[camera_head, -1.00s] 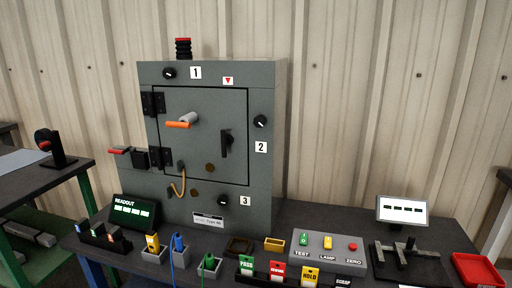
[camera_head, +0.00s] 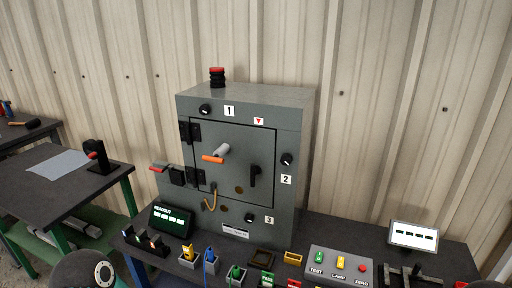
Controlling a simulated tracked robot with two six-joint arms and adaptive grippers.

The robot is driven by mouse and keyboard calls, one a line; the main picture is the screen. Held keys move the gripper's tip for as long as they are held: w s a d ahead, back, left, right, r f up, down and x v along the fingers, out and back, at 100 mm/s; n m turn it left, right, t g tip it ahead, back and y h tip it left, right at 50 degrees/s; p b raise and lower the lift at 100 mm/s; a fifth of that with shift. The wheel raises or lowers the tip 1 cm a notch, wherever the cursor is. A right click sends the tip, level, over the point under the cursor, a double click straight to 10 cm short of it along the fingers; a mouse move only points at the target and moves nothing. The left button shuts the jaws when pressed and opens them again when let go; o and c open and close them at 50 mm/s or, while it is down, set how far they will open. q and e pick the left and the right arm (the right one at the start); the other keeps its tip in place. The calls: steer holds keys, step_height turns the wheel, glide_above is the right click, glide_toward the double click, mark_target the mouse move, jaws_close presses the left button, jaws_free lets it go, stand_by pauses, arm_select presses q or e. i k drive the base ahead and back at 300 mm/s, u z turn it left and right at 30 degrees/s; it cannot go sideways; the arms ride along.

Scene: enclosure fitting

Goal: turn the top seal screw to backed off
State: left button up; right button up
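The grey enclosure (camera_head: 188,150) stands on the dark bench with its door shut. The top screw is a round black knob (camera_head: 205,109) with a light mark, left of the label 1 (camera_head: 229,111) on the strip above the door. Similar black knobs sit beside label 2 (camera_head: 287,159) at the right and label 3 (camera_head: 250,218) below the door. The door has an orange-tipped grey handle (camera_head: 215,157) and a black latch handle (camera_head: 254,176). Neither gripper shows. A dark rounded part of my arm is at the bottom left edge.
A black and red stack (camera_head: 217,77) stands on the enclosure's top. The readout (camera_head: 171,218), colored connectors in holders and a button box (camera_head: 340,268) line the bench front. A display (camera_head: 413,236) stands at right. A side table (camera_head: 60,180) is at left. Space before the door is clear.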

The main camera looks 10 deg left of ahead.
mark_target(204, 110)
steer(key=u, duration=0.05)
steer(key=k, duration=1.1)
steer(key=u, duration=0.8)
steer(key=i, duration=1.65)
steer(key=u, duration=0.3)
